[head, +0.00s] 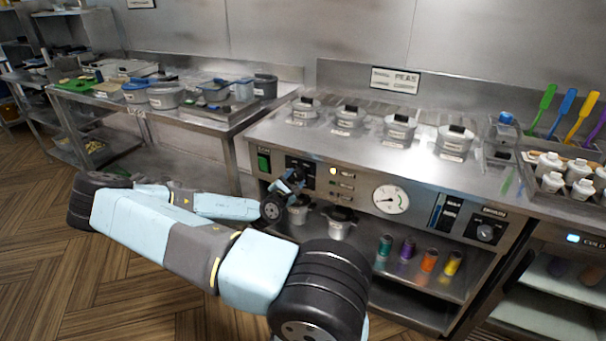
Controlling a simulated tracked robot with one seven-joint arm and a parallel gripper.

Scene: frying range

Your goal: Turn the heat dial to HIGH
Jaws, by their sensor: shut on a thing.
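The heat dial's dark panel (309,168) is on the left part of the range front, beside a green switch (264,160). My gripper (295,178) is at this panel, reaching in from the left, and is shut on the heat dial. The gripper and wrist hide the dial, so its pointer and setting cannot be read.
A round gauge (391,199) and another dark knob (485,232) are further right on the front. Lidded pots (349,119) stand on the range top. Grey pots (340,224) and coloured shakers (429,260) stand on the shelf below. The wooden floor in front is clear.

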